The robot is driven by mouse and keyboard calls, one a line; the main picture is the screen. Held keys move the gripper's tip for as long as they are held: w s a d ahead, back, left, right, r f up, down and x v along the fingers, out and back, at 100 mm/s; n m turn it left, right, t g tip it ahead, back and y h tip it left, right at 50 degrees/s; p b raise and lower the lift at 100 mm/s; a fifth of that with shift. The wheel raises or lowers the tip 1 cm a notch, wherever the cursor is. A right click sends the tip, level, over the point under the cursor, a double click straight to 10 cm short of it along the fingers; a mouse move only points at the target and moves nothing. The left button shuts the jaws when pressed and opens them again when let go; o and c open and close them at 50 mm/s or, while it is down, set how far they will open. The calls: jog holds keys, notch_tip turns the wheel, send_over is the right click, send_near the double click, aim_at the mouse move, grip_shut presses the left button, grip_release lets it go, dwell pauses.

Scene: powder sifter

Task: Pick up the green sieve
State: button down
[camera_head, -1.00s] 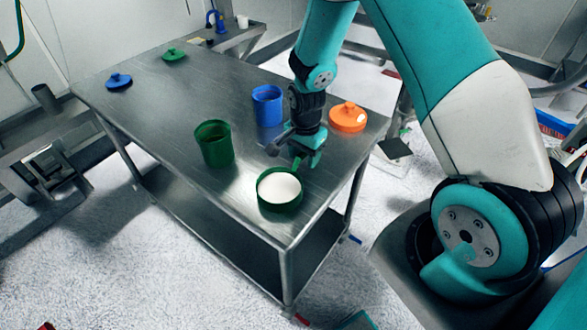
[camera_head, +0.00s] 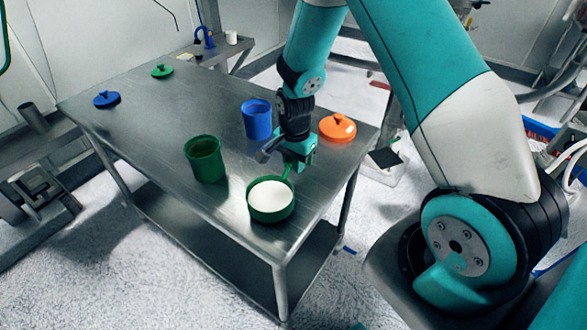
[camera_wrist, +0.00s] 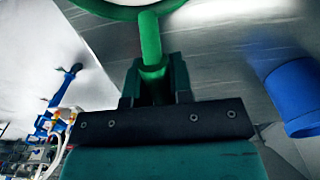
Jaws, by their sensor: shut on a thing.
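The green sieve (camera_head: 284,208) is a round green pan with a white inside, at the near right end of the metal table. Its green handle points back toward my gripper (camera_head: 290,168). In the wrist view the handle (camera_wrist: 150,38) runs down between my gripper's fingers (camera_wrist: 154,84), which are shut on it. The sieve's pale underside or rim is cut off at the top of that view. The sieve looks about level. I cannot tell whether it touches the tabletop.
A green cup (camera_head: 206,160) stands left of the sieve. A blue cup (camera_head: 257,120) stands behind, and an orange lid (camera_head: 337,128) lies to the right. Blue (camera_head: 106,99) and green (camera_head: 162,71) lids lie at the far left. The middle of the metal table (camera_head: 190,112) is clear.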

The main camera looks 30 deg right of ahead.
notch_tip(320, 180, up, 18)
jog(key=b, duration=0.2)
jog(key=shift+r, duration=0.1)
dwell(4.6)
